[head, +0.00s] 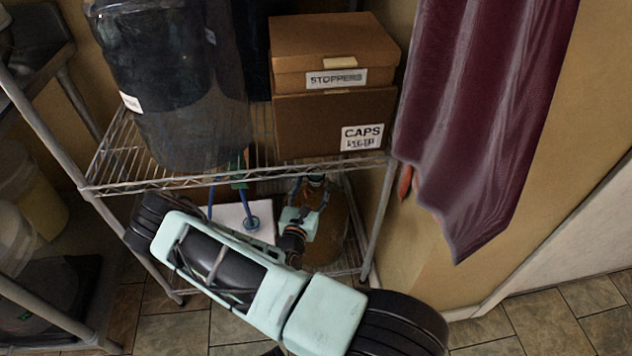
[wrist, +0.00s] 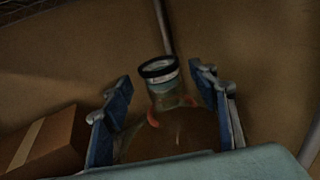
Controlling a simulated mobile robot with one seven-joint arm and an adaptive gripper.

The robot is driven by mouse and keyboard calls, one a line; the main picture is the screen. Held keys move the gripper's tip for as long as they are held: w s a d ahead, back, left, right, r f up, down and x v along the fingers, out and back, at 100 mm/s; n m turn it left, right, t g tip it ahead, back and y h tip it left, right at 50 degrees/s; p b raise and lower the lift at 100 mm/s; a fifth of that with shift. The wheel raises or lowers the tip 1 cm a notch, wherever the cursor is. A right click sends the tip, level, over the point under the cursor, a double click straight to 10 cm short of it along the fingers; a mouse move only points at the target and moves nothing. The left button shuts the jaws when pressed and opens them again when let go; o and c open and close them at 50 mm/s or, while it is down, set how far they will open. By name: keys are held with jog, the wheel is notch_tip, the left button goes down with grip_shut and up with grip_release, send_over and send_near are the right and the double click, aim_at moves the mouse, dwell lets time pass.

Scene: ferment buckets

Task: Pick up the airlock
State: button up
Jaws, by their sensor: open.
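My gripper (wrist: 162,92) is open in the wrist view, one blue-padded finger on each side. Between the fingers stands the neck of a brownish see-through jug (wrist: 170,135). A clear, short piece with a black ring (wrist: 158,68) tops the neck; I cannot tell whether it is the airlock or the jug's mouth. Neither finger visibly touches it. In the head view my gripper (head: 312,188) is under the wire shelf, in front of the amber jug (head: 332,232), and hides part of it.
The wire shelf (head: 180,184) holds a dark bucket (head: 190,90), a STOPPERS box (head: 310,50) and a CAPS box (head: 305,120) above my arm. A blue-tubed item (head: 251,223) lies on a white sheet left of the gripper. A maroon curtain (head: 480,110) hangs right.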

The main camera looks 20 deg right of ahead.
aim_at(315, 184)
jog(key=b+x, duration=0.1)
jog(key=x, duration=0.3)
jog(key=shift+w+d, duration=0.1)
jog(key=c, duration=1.4)
jog(key=shift+r+p, duration=0.8)
jog(key=shift+r, duration=0.85)
jog(key=shift+s+a+r, duration=0.2)
jog(key=shift+a+r, duration=0.05)
jog(key=f+p+v, duration=0.1)
jog(key=p+v, duration=0.2)
jog(key=v, duration=1.4)
jog(key=shift+f+b+x, duration=0.2)
jog(key=shift+b+x, duration=0.15)
jog(key=shift+x, duration=3.65)
jog(key=shift+f+b+x, duration=0.2)
jog(key=shift+b+x, duration=0.15)
jog(key=shift+x, duration=3.65)
jog(key=shift+d, duration=0.1)
